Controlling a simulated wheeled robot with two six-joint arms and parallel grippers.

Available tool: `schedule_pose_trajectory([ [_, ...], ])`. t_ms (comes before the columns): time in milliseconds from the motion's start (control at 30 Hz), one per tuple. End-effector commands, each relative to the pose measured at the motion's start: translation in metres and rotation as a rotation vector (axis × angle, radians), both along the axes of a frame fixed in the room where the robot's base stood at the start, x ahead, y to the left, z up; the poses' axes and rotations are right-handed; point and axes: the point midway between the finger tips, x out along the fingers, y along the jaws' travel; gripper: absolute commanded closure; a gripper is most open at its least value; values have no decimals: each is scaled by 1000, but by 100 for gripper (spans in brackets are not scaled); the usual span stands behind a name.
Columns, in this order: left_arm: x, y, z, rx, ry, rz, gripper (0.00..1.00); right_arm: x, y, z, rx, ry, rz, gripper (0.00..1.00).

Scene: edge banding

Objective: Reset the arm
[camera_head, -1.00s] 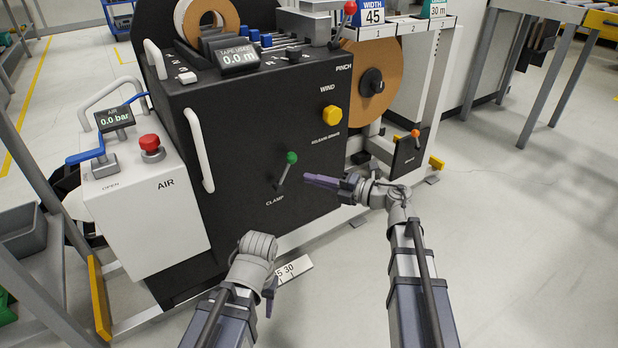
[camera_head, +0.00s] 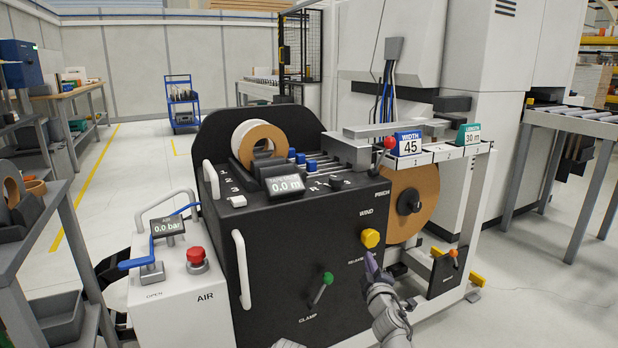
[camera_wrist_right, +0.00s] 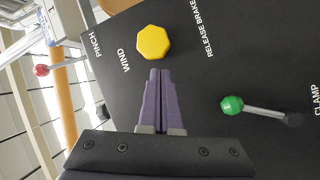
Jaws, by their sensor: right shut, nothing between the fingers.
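My right gripper (camera_head: 370,260) is shut and empty, with its purple fingers held together in front of the black machine panel. Its tips point at the yellow WIND knob (camera_head: 370,238) and lie just below it in the head view. In the right wrist view the shut fingertips (camera_wrist_right: 159,74) end just short of the yellow knob (camera_wrist_right: 153,42); I cannot tell whether they touch it. The green-tipped CLAMP lever (camera_head: 322,288) is left of the right gripper in the head view. Only a grey bit of my left arm shows at the bottom edge; its fingers are out of view.
The white AIR box (camera_head: 170,295), with a red button (camera_head: 196,258) and 0.0 bar display, stands left. The red-tipped PINCH lever (camera_head: 389,143) and brown tape roll (camera_head: 412,200) are right of the panel top. An orange-tipped lever (camera_head: 453,254) sits lower right.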

Motion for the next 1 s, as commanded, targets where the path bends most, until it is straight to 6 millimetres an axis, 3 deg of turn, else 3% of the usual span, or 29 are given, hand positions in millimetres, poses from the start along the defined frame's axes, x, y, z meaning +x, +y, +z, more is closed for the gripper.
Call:
schedule_pose_trajectory([
  [67, 0, 0, 17, 0, 1, -1, 50, -10, -4, -7, 106, 107, -109, 100],
  [267, 0, 0, 42, 1, 1, -3, 50, -59, 1, -63, 342, 458, -358, 100],
  [400, 0, 0, 58, 2, 2, -5, 50, -118, 26, -103, 450, 754, -492, 100],
  [533, 0, 0, 69, 2, 3, -6, 50, -175, 52, -126, 498, 1000, -576, 100],
  [700, -1, 1, 81, 2, 3, -7, 50, -241, 81, -135, 506, 1264, -644, 100],
  [867, -1, 1, 91, 3, 3, -8, 50, -299, 104, -131, 480, 1485, -686, 100],
  [1000, -1, 0, 123, 2, 4, -7, 50, -299, 103, -99, 482, 1490, -691, 100],
])
